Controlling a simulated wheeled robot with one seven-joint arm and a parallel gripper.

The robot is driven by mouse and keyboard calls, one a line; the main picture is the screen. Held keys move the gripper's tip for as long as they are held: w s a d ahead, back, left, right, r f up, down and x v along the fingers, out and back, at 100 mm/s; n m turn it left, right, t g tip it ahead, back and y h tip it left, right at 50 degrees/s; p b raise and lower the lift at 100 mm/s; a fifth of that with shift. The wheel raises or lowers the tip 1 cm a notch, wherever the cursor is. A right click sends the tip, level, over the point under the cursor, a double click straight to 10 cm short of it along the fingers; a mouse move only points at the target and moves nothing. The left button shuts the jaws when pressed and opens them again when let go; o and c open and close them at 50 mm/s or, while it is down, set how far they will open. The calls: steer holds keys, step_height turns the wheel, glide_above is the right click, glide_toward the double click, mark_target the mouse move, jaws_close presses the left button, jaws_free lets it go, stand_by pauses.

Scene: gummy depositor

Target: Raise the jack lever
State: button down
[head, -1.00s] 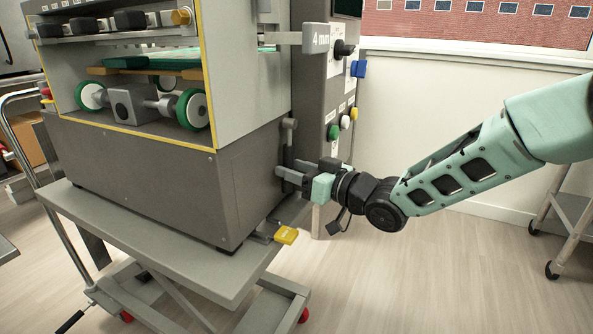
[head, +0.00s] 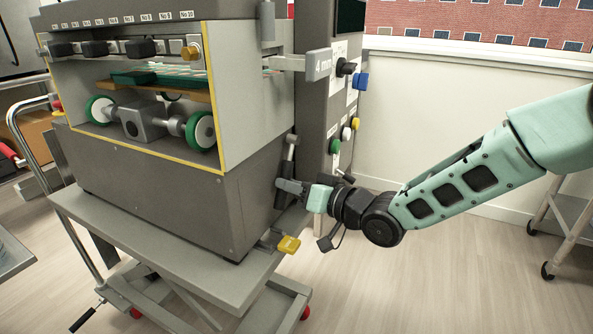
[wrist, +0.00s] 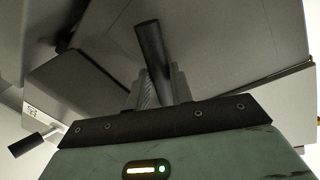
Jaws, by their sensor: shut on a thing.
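The jack lever (head: 291,143), a dark upright rod with a thick grip, stands at the right side of the machine's grey lower housing. My gripper (head: 289,187) reaches it from the right, low on the lever. In the wrist view the black rod of the lever (wrist: 152,52) stands slightly tilted between the two fingers of my gripper (wrist: 158,88), and the fingers are shut on it. The lower end of the lever is hidden behind the fingers and the gripper body.
The machine's housing (head: 150,195) stands on a grey lift cart (head: 200,277), left of my gripper. A yellow pedal (head: 289,244) juts out below the gripper. Push buttons (head: 335,146) sit on the panel above. A second black handle (wrist: 34,143) shows at lower left in the wrist view.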

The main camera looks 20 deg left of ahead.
steer(key=s+r+m+p, duration=0.1)
steer(key=p, duration=0.1)
steer(key=s+r+m+p, duration=0.1)
steer(key=m+p, duration=0.1)
steer(key=shift+s+r+p, duration=0.15)
steer(key=shift+r+p, duration=0.2)
steer(key=r+m+p, duration=0.1)
steer(key=s+m+g+p, duration=0.1)
steer(key=p, duration=0.1)
steer(key=shift+s+r+m+h, duration=0.15)
steer(key=shift+r+m+h, duration=0.2)
steer(key=shift+m+h, duration=0.05)
steer(key=r+m+p, duration=0.1)
steer(key=s+r+m+g+p, duration=0.1)
steer(key=p, duration=0.1)
steer(key=shift+a+m, duration=0.1)
steer(key=shift+m, duration=0.2)
steer(key=shift+r+m+p, duration=0.6)
steer(key=shift+m+p, duration=0.05)
steer(key=shift+m, duration=0.35)
steer(key=shift+g, duration=0.4)
steer(key=c, duration=1.2)
jaws_free()
steer(key=shift+c, duration=0.2)
steer(key=shift+r, duration=0.3)
